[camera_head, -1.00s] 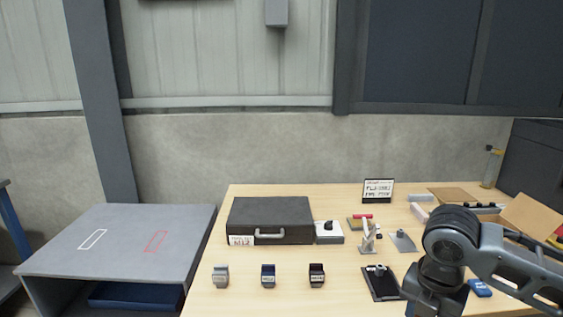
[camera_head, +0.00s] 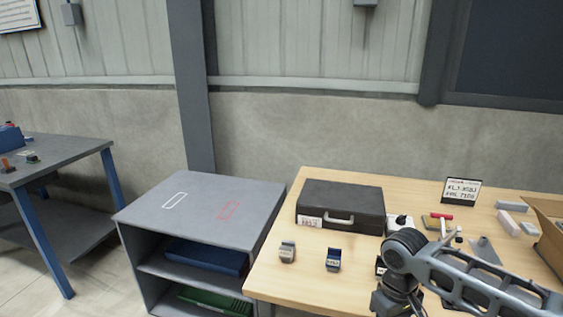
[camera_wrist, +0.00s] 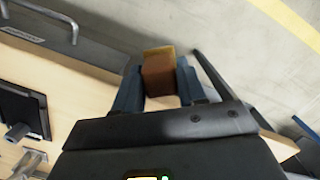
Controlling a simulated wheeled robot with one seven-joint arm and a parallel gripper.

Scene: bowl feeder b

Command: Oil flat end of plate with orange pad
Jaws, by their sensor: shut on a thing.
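My gripper (camera_wrist: 158,88) is shut on an orange-brown block-shaped pad (camera_wrist: 159,72), held between its two dark blue fingers in the wrist view. The pad is over the table's edge region, with floor beyond it. In the head view my arm is at the lower right, and the fingertips and pad are not clear there. A grey flat plate-like piece (camera_head: 484,250) lies on the table to the right, partly behind my arm. I cannot tell whether it is the plate to be oiled. The pad touches no plate in view.
A black case (camera_head: 340,205) lies on the wooden table (camera_head: 300,280). Small holders (camera_head: 287,251) stand in front of it. A red-handled item (camera_head: 441,216) and a sign (camera_head: 461,191) are behind my arm. A grey shelf unit (camera_head: 190,215) stands left, its marked top clear.

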